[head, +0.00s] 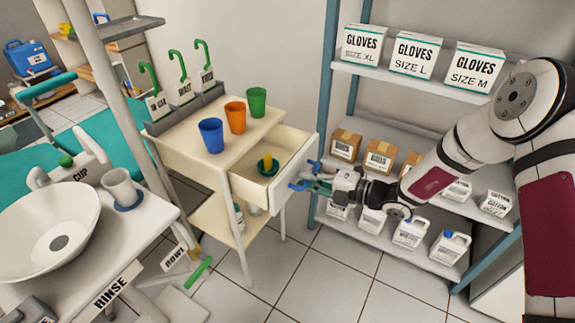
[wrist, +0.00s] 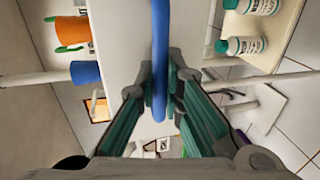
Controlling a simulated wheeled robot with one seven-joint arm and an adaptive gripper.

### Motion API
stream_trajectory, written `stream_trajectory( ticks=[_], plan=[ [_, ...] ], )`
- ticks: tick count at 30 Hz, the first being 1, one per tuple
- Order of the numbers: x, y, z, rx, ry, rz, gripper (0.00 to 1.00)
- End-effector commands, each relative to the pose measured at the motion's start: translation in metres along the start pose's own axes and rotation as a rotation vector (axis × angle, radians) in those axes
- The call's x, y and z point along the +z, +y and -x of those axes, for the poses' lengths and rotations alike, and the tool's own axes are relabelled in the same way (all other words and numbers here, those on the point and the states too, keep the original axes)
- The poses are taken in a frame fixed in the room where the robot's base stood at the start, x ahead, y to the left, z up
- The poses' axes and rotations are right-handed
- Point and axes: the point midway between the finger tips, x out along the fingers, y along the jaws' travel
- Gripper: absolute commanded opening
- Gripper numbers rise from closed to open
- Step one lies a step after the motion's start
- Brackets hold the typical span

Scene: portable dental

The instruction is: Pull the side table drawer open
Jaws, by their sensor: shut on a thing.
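The side table (head: 190,146) is cream-coloured, and its drawer (head: 290,170) stands pulled out toward my arm. Inside the drawer is a dark green cup (head: 268,168) with a yellow thing in it. The drawer's blue handle (head: 300,184) is on its front face; in the wrist view the blue handle (wrist: 159,60) runs down between my fingers. My gripper (head: 312,180) is at the drawer front, shut on the handle. The wrist view shows the green-padded fingers of my gripper (wrist: 160,110) on either side of the handle.
Blue (head: 211,135), orange (head: 236,117) and green (head: 256,101) cups stand on the table top. A shelf rack (head: 385,68) with glove boxes and bottles stands behind my arm. A basin (head: 35,225) is at left. Tiled floor (head: 330,275) in front is clear.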

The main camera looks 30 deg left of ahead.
Motion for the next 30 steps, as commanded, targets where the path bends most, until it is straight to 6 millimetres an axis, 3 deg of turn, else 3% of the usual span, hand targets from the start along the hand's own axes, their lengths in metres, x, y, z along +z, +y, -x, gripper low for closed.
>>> stream_trajectory(
  ticks=[3,9,24,25,26,30],
  plan=[
    [0.000,-0.003,0.022,0.000,-0.002,-0.003,0.00],
    [0.000,-0.008,0.042,0.000,-0.001,-0.001,0.00],
    [0.000,-0.011,0.049,0.000,0.001,0.001,0.00],
    [0.000,-0.011,0.049,0.000,0.001,0.001,0.13],
    [0.000,-0.011,0.048,0.000,0.001,0.001,0.18],
    [0.000,-0.011,0.048,0.000,0.001,0.001,0.18]
  ],
)
